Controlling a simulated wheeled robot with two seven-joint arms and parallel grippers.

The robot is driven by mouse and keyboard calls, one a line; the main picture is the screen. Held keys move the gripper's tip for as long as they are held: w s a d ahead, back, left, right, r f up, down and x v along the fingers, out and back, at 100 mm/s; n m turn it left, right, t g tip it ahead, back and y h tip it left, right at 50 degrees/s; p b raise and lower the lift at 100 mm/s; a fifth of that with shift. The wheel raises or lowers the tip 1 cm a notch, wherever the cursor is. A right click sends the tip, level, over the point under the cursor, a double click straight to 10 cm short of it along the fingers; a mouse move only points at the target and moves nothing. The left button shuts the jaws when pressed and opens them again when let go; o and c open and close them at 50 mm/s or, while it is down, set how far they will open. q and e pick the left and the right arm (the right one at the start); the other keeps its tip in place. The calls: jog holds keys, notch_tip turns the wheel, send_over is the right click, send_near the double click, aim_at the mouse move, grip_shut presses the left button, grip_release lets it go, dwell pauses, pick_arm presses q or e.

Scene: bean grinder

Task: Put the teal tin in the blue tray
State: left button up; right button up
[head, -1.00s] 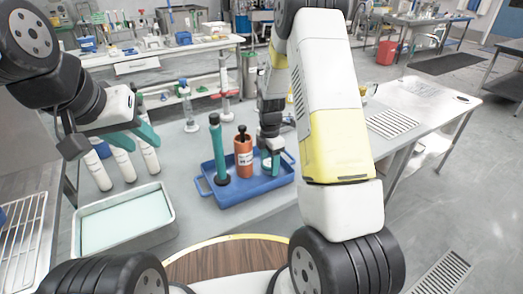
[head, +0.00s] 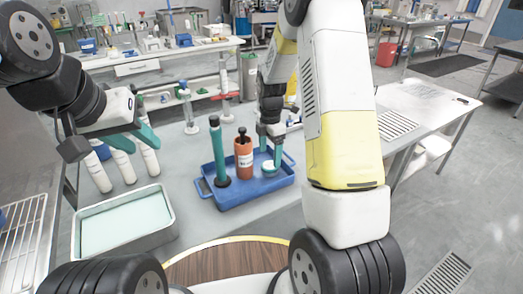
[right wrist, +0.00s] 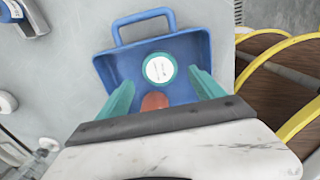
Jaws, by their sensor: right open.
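The teal tin (head: 268,168), round with a pale label on its top, stands in the blue tray (head: 236,198), at the tray's right part. In the right wrist view the tin (right wrist: 160,68) lies beyond and between the open teal fingertips, inside the tray (right wrist: 196,48). My right gripper (head: 271,152) is open and empty just above the tin. It also shows in the right wrist view (right wrist: 162,86). My left gripper (head: 130,133) hangs at the left, well away from the tray; whether its fingers are apart is unclear.
A tall teal cylinder (head: 218,155) and an orange-brown bottle (head: 243,158) stand in the tray left of the tin. White bottles (head: 123,166) stand on the left, behind a metal pan (head: 125,222). The table right of the tray is partly hidden by my right arm.

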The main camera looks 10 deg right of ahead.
aim_at(269, 165)
jog(key=s+r+m+t, duration=0.1)
jog(key=s+r+m, duration=0.2)
jog(key=r, duration=0.4)
jog(key=s+r+m+t+y, duration=0.1)
jog(key=s+r+m, duration=0.2)
jog(key=r, duration=0.3)
jog(key=s+r+m+t, duration=0.1)
jog(key=s+r+m, duration=0.2)
jog(key=r, duration=0.4)
jog(key=s+r+m+t, duration=0.1)
jog(key=s+m, duration=0.3)
jog(key=s, duration=0.1)
jog(key=s+a+r+m+t, duration=0.1)
jog(key=s+r+m, duration=0.1)
jog(key=s+m, duration=0.2)
jog(key=s+a+r+m+t+y, duration=0.1)
jog(key=s+r+m, duration=0.1)
jog(key=s+m, duration=0.2)
jog(key=shift+s+r, duration=0.25)
jog(key=shift+s, duration=1.3)
